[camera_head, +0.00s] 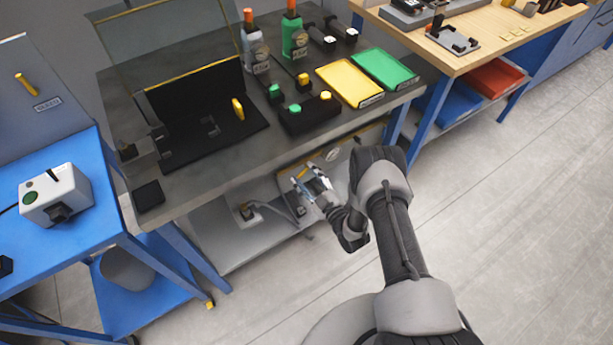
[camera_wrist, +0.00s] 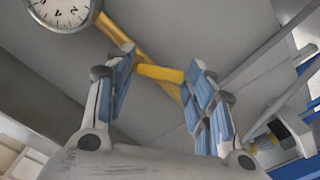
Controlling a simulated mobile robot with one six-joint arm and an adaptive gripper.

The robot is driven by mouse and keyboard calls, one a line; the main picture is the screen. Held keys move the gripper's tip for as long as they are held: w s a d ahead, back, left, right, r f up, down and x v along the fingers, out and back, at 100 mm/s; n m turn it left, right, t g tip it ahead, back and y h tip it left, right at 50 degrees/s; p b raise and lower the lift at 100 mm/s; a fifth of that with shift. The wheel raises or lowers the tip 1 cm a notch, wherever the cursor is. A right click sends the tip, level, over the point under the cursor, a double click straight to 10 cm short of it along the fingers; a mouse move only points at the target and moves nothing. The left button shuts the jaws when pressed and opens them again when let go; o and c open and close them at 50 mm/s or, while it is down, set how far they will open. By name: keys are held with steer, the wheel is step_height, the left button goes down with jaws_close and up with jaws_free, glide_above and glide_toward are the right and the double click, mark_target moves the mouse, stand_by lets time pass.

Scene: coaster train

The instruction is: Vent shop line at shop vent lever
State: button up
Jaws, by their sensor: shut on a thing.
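My gripper (camera_head: 316,183) reaches to the front of the grey workbench, below its top. In the wrist view its two blue-padded fingers (camera_wrist: 160,76) are shut on a yellow lever handle (camera_wrist: 158,72), which lies crosswise between the fingertips. A yellow bar (camera_wrist: 118,36) runs diagonally behind the handle, across a grey panel (camera_wrist: 200,35). A round white gauge (camera_wrist: 62,10) with dark numerals shows at the top left; its needle is not clear enough to read. In the head view the gripper largely hides the lever.
The workbench top (camera_head: 215,178) overhangs the gripper and carries bottles, a yellow tray (camera_head: 349,83), a green tray (camera_head: 384,69) and a black button box (camera_head: 309,115). A lower shelf (camera_head: 225,240) lies beneath. Floor (camera_head: 510,180) is clear at the right.

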steer(key=n, duration=0.3)
steer(key=d+n, duration=0.1)
steer(key=n, duration=0.3)
steer(key=w+f+n, duration=0.1)
steer(key=n, duration=0.3)
steer(key=shift+d, duration=0.3)
steer(key=shift+f, duration=0.1)
steer(key=o, duration=1.1)
steer(key=shift+o, duration=0.2)
steer(key=shift+d, duration=0.1)
steer(key=v, duration=1.2)
